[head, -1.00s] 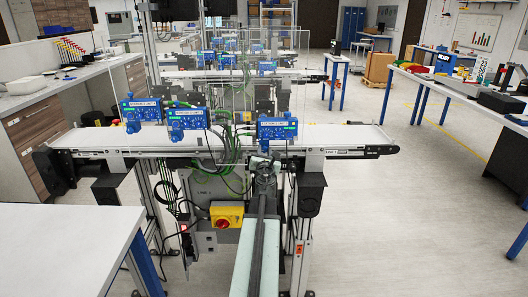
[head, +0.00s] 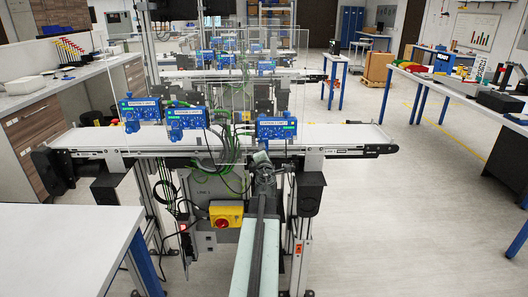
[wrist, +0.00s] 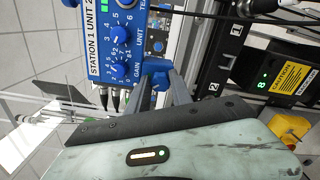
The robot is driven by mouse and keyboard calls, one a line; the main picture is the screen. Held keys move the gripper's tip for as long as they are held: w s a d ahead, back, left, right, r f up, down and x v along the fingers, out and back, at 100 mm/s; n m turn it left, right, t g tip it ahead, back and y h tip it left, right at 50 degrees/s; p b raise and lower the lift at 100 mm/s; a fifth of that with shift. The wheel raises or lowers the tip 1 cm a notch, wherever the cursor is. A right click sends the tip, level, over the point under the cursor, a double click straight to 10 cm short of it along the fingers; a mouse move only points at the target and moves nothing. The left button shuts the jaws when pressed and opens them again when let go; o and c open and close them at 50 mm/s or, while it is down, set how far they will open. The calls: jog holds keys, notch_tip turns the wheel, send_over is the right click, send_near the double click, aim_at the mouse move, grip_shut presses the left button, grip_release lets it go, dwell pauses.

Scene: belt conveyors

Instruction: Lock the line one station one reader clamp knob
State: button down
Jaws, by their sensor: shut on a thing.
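A blue reader unit (head: 276,128) stands at the right of the near conveyor's front edge. In the head view my gripper (head: 263,166) is just below the reader, and the arm hides the knob.
Two more blue readers (head: 140,110) (head: 187,119) stand further left along the conveyor (head: 345,136). Green cables hang beside my arm. A yellow-and-red switch (head: 226,215) is below left. A white table (head: 60,245) fills the lower left. The floor on the right is open.

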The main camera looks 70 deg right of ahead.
jog(key=shift+w+a+m, duration=0.1)
jog(key=shift+m, duration=3.6)
jog(key=c, duration=1.1)
grip_release()
jog(key=shift+a, duration=0.1)
jog(key=shift+c, duration=0.2)
